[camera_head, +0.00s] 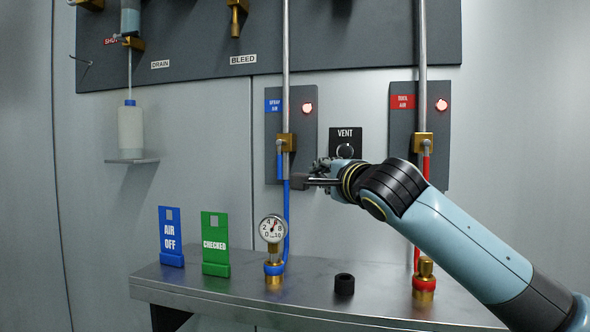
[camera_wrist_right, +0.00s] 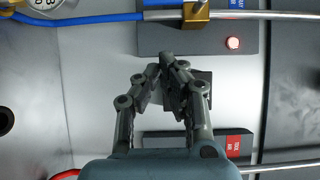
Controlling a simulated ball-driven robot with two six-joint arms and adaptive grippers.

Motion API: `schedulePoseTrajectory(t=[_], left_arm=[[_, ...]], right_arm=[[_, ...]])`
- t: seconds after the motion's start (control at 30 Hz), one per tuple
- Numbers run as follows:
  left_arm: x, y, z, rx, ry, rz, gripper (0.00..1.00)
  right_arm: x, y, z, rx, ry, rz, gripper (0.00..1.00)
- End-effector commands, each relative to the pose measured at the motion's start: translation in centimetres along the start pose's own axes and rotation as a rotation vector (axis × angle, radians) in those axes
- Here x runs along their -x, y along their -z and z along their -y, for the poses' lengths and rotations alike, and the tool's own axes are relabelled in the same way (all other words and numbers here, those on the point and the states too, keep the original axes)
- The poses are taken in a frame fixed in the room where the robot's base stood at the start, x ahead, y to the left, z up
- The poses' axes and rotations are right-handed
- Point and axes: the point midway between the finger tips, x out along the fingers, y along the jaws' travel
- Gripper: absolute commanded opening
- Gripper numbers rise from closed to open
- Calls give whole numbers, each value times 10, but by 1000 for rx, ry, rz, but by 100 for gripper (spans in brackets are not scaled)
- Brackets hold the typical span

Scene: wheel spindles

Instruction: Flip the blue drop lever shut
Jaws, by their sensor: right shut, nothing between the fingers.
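The blue drop lever (camera_head: 280,160) hangs down from the brass valve (camera_head: 285,142) on the left pipe, alongside that pipe. In the right wrist view, the lever (camera_wrist_right: 163,3) shows at the top edge beside the brass valve (camera_wrist_right: 196,12), running along the pipe. My right gripper (camera_head: 306,182) is to the right of the lever, near the lower right of the spray air panel. It is shut and empty, apart from the lever. In the wrist view its fingertips (camera_wrist_right: 163,66) meet just off the panel's edge. My left gripper is not in view.
A second pipe with a red lever (camera_head: 426,163) stands to the right. A gauge (camera_head: 273,229), signs and a black ring (camera_head: 344,284) are on the shelf (camera_head: 390,300) below.

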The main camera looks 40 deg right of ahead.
Motion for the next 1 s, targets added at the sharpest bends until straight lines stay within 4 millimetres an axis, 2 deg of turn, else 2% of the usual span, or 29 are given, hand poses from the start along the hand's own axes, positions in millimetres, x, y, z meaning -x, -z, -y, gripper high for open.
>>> schedulePoseTrajectory(t=[0.2,0.3,0.4,0.6,1.0], left_arm=[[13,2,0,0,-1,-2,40],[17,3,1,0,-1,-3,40],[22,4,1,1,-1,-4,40],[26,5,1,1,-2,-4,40],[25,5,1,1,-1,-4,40]], right_arm=[[-49,0,3,-5,0,-1,0],[-68,-2,3,-6,-1,1,0],[-78,-16,3,-7,0,3,0],[-90,-28,1,-2,0,2,0],[-91,-29,0,0,0,1,0]])
